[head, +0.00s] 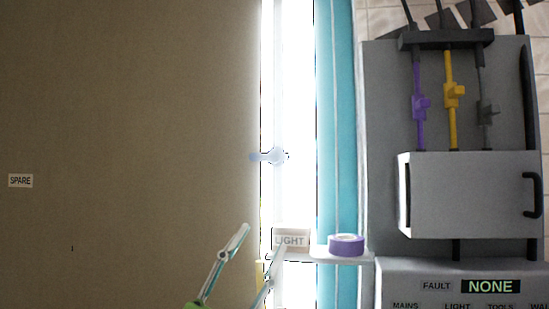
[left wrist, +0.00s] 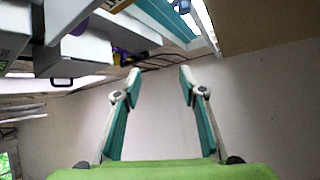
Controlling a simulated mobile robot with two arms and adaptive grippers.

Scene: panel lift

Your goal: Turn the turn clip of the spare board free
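The spare board (head: 130,120) is a large brown panel filling the left of the head view, with a SPARE label (head: 20,181) on it. The turn clip (head: 269,156) is a small pale piece at the board's right edge. It lies level, and its left end appears to overlap the edge. Glare blurs its outline. My left gripper (head: 258,250) is below the clip and apart from it, fingers pointing up. In the left wrist view the left gripper (left wrist: 160,80) is open with nothing between its fingers. My right gripper is not in view.
A small shelf (head: 325,254) right of my left gripper holds a purple tape roll (head: 346,244). A grey panel (head: 385,100) with a white box (head: 470,190) and coloured switches stands at right. A teal strip (head: 336,120) runs between.

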